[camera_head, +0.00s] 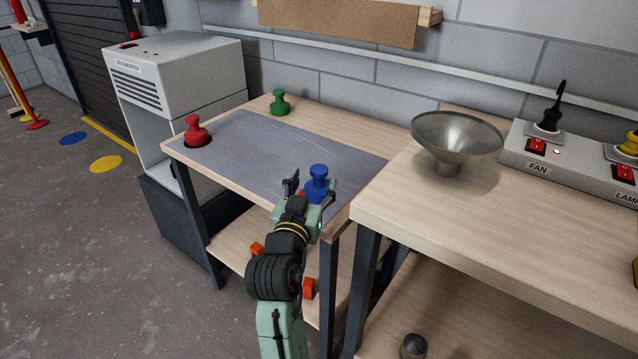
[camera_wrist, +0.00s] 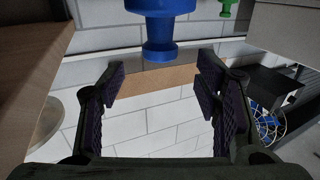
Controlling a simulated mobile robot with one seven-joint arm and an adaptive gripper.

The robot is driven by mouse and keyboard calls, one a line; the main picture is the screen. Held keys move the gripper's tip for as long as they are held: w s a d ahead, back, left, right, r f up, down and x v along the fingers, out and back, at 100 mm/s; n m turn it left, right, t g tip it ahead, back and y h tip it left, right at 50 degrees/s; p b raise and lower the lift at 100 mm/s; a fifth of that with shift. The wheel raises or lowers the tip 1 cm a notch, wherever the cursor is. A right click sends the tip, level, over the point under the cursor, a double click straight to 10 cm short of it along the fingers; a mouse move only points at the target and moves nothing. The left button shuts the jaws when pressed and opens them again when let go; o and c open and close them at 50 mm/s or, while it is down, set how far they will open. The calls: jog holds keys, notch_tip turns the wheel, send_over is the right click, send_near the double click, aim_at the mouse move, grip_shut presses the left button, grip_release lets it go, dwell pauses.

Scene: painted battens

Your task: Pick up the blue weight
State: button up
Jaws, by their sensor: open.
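The blue weight (camera_head: 317,177), a knobbed shape with a wider base, stands at the near right part of the grey mat (camera_head: 245,150) on the lower bench. My gripper (camera_head: 310,190) is open right at it, with a finger showing on either side in the head view and part of the weight's base hidden. In the wrist view, the blue weight (camera_wrist: 158,30) appears at the top, upside down and cut off by the edge. It lines up with the gap between the open fingers (camera_wrist: 163,88). No contact between fingers and weight is visible.
A red weight (camera_head: 195,130) stands at the mat's left end, and a green weight (camera_head: 279,102) stands behind the mat. A metal funnel (camera_head: 455,142) and a switch panel (camera_head: 570,160) are on the higher bench at right. The middle of the mat is clear.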

aim_at(317, 174)
jog(key=shift+f+p+x, duration=0.2)
jog(key=shift+p+x, duration=0.85)
jog(key=shift+x, duration=2.15)
jog(key=shift+c, duration=0.3)
grip_shut()
jog(key=shift+r, duration=0.1)
